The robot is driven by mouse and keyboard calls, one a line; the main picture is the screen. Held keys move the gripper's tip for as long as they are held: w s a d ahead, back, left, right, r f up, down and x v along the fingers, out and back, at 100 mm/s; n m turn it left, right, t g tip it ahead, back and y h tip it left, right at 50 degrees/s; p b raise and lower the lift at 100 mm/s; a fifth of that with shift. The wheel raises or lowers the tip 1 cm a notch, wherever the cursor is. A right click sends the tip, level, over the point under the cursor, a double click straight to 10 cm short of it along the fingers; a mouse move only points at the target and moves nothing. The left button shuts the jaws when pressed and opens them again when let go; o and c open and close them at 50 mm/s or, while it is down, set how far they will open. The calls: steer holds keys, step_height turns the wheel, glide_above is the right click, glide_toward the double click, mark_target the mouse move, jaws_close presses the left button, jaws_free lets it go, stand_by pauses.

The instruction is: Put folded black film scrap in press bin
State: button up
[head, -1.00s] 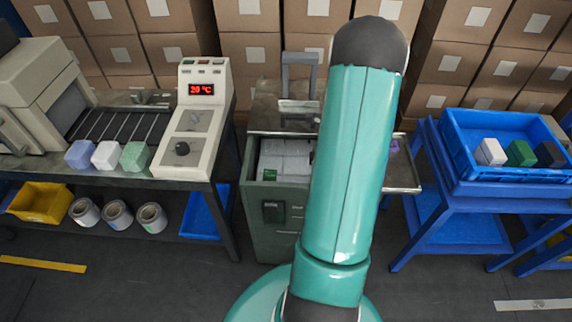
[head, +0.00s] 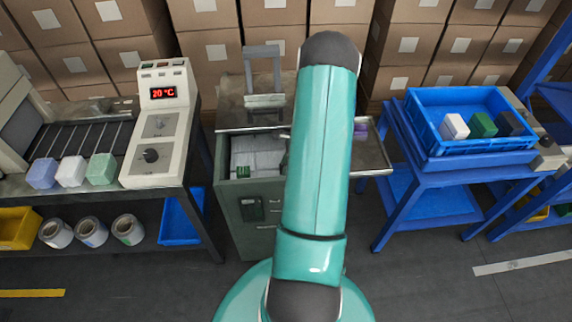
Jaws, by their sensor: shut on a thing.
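A dark green press cabinet (head: 257,206) stands in the middle, with an open bin (head: 232,150) in its top. Pale grey-white material (head: 258,153) lies in the bin, with a small green piece (head: 243,171) at its front left. My teal arm covers the right part of the bin. My gripper is hidden behind the arm, so I cannot see its fingers or anything in them. I cannot make out a folded black film scrap.
A metal side shelf (head: 372,164) with a purple item (head: 361,130) juts out right of the press. A blue tray (head: 470,151) holds white, green and black blocks. The control box (head: 160,155) and roller bench stand left. Stacked cartons (head: 210,50) line the back.

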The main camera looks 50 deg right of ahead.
steer(key=o, duration=1)
steer(key=shift+f, duration=0.1)
steer(key=shift+c, duration=0.2)
steer(key=v, duration=1.2)
steer(key=w+a+r+n, duration=0.3)
steer(key=a+r+n, duration=0.1)
steer(key=a+r, duration=0.3)
steer(key=w+a+r+n+h, duration=0.1)
steer(key=w+a+r+n, duration=0.2)
steer(key=a+r+n, duration=0.35)
steer(key=w+a+r+n, duration=0.3)
steer(key=a+r, duration=0.4)
steer(key=a, duration=0.1)
steer(key=s+a+r+n, duration=0.3)
steer(key=a+n, duration=0.1)
steer(key=a, duration=0.3)
steer(key=s+a+r+n+t+h, duration=0.1)
steer(key=s+a+r+n, duration=0.2)
steer(key=a, duration=0.4)
steer(key=s+a+r+n+t, duration=0.1)
steer(key=s+a+r+n, duration=0.2)
steer(key=s+a+n, duration=0.2)
steer(key=shift+a+r+n+h, duration=0.4)
steer(key=shift+a+n, duration=0.65)
steer(key=shift+n, duration=0.1)
